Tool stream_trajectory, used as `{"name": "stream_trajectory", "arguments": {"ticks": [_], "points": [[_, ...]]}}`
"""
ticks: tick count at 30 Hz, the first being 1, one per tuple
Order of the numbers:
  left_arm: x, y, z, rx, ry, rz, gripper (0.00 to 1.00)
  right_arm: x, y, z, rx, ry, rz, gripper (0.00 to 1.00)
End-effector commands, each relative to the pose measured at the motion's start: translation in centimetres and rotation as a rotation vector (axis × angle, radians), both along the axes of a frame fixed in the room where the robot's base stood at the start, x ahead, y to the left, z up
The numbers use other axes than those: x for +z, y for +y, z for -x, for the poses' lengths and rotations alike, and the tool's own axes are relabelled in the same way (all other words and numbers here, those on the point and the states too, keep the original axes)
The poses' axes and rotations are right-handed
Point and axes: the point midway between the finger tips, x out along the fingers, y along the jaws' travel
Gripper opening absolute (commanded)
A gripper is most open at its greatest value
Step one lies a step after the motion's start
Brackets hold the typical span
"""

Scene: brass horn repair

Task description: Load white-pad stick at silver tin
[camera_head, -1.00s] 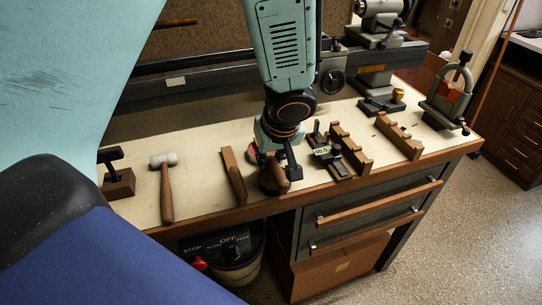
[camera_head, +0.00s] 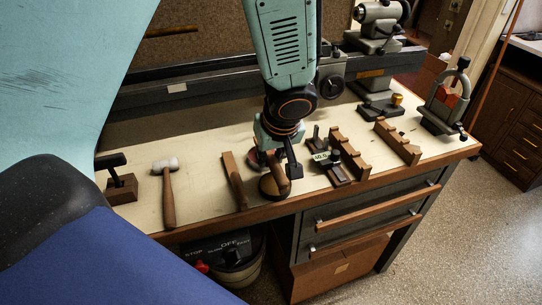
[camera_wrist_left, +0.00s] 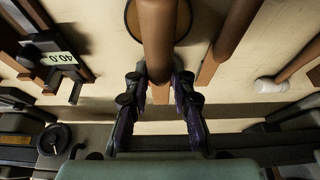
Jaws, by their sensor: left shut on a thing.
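My left gripper (camera_head: 276,168) is low over the bench, in the middle of the head view. It is shut on a brown wooden handle (camera_head: 281,181). In the left wrist view, the two dark fingers (camera_wrist_left: 157,84) close around this round handle (camera_wrist_left: 157,35). No white pad shows on the held piece, so I cannot tell which stick it is. A round brown disc (camera_head: 267,187) lies just beneath it; I cannot tell whether they touch. I cannot make out a silver tin in either view. My right gripper is not in view.
A wooden bar (camera_head: 234,181) and white-headed mallet (camera_head: 168,188) lie left of the gripper. The lathe (camera_head: 215,85) runs behind. Bare bench top shows between mallet and bar.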

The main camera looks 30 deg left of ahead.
Motion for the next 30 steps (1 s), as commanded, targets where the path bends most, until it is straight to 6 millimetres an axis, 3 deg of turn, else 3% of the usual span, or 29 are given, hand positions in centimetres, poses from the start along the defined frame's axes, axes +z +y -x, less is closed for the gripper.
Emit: {"name": "stream_trajectory", "arguments": {"ticks": [18,30], "points": [[4.5,0.0,-0.1,0.0,-0.002,-0.001,0.0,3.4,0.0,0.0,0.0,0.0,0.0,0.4],[4.7,0.0,-0.1,0.0,-0.002,-0.001,0.0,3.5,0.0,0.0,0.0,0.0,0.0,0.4]]}}
